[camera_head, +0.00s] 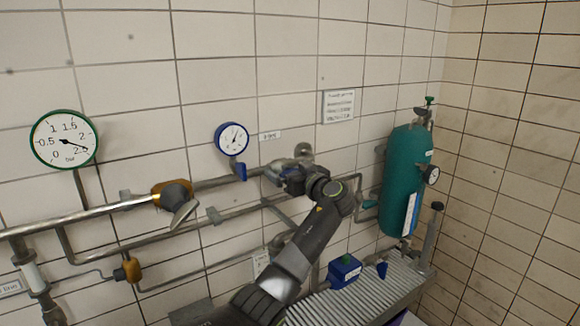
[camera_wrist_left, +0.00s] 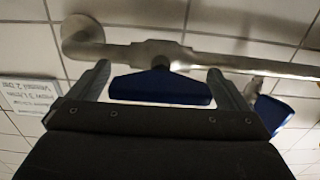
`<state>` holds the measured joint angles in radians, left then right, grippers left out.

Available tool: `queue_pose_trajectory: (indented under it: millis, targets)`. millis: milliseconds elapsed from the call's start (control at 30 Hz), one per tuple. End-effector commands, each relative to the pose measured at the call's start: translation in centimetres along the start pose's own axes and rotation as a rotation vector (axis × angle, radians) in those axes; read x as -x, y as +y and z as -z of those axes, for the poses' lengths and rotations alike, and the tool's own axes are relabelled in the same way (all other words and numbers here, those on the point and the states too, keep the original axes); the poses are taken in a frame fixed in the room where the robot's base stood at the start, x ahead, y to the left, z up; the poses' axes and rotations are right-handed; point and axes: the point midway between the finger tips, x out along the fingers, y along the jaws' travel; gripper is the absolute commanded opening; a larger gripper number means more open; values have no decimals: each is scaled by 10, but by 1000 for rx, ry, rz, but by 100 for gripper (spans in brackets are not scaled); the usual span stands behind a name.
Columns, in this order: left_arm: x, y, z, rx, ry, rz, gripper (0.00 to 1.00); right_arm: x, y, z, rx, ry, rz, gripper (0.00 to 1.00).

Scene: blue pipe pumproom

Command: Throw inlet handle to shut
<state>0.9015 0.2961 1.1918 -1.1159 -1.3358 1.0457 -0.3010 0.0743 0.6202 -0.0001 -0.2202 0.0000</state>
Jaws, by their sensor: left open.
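The inlet handle, a blue lever (camera_wrist_left: 160,88), hangs on a short stem from a metal pipe in the left wrist view. It lies across the space between the two fingers of my left gripper (camera_wrist_left: 160,84), which is open with one finger at each end of the lever. I cannot tell whether the fingers touch it. In the head view my left gripper (camera_head: 274,174) is at the wall pipe and hides this lever. My right gripper is not in view.
A blue-rimmed gauge (camera_head: 232,138) stands left of the gripper, and a green-rimmed gauge (camera_head: 63,138) farther left. A yellow valve with a grey lever (camera_head: 178,200) is on the same pipe. A green tank (camera_head: 403,180) stands right. A blue box (camera_head: 345,271) sits on the ribbed bench (camera_head: 375,295).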

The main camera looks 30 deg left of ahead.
Motion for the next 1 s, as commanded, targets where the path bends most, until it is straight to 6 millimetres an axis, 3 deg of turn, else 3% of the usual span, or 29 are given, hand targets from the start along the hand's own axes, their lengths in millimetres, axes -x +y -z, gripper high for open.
queue_pose_trajectory:
  millis: [233, 600, 1000]
  targets:
    - [-1, 0, 0, 0, 0, 0, 98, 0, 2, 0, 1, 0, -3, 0]
    - [0, 0, 0, 0, 0, 0, 54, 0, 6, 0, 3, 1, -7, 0]
    - [0, 1, -2, -88, 0, -1, 54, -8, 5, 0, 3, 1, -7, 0]
